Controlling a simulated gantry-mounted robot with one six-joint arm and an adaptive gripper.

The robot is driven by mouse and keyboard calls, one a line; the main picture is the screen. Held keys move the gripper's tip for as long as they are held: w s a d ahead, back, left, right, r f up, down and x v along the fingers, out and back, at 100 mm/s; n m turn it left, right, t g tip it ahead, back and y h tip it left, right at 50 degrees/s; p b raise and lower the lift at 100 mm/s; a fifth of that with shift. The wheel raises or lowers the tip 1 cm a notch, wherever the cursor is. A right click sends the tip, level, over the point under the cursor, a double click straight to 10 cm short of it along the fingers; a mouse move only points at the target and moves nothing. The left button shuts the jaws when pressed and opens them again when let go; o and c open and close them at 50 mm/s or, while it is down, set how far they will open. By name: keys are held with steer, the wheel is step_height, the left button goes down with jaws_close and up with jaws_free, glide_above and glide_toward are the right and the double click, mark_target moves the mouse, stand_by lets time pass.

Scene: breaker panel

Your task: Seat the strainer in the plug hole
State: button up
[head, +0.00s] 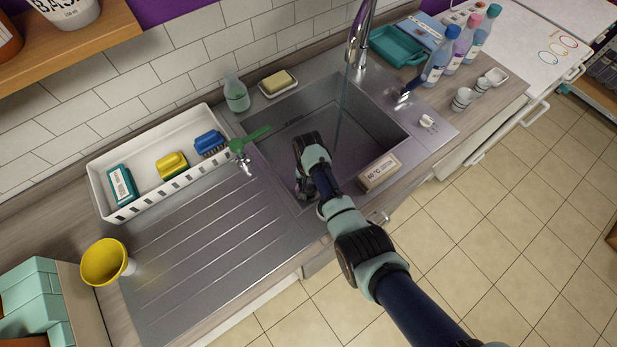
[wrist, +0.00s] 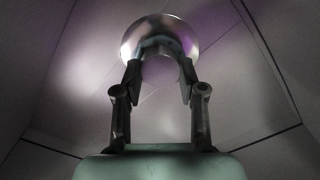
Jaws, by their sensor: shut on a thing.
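The strainer (wrist: 158,32) is a shiny round metal disc in the wrist view. My gripper (wrist: 161,72) is shut on it, with the two fingertips at its near rim. In the head view my gripper (head: 304,186) is low over the near left part of the steel sink basin (head: 375,125). My wrist and forearm cover part of the basin there, and I cannot make out the strainer in that view. The plug hole cannot be made out in either view; I cannot tell whether the strainer touches the basin floor.
A tap (head: 360,40) rises behind the sink. A box (head: 379,172) sits on the near rim, and a green-handled tool (head: 249,139) lies at the left rim. The ribbed drainer (head: 215,250) is clear.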

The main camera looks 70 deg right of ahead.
mark_target(308, 185)
steer(key=shift+f+b, duration=0.3)
steer(key=shift+f, duration=0.15)
steer(key=o, duration=1.2)
steer(key=shift+r, duration=0.15)
step_height(308, 185, up, 12)
